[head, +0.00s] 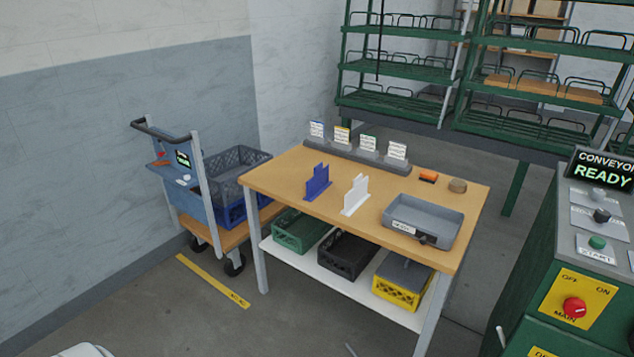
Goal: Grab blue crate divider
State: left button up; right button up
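A blue crate divider (317,184) stands upright on the wooden top of the table (283,182), left of the middle. A similar white divider (355,196) stands just to its right, apart from it. Nothing covers the blue divider in this view. Neither of my grippers shows; only a small white part, perhaps of my arm, shows at the bottom left edge.
A grey tray (452,222) sits on the table's right side, and a grey card rack (345,153) along the back. Green, black and yellow crates stand on the lower shelf. A cart (262,213) with stacked crates is left; a green control console (540,260) is right.

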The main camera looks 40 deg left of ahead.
aim_at(320, 181)
jog(key=i+j, duration=0.1)
jog(key=j, duration=0.4)
jog(key=i+j, duration=0.1)
jog(key=j, duration=0.45)
jog(key=i+j, duration=0.1)
jog(key=j, duration=0.4)
jog(key=i+j, duration=0.1)
jog(key=j, duration=0.45)
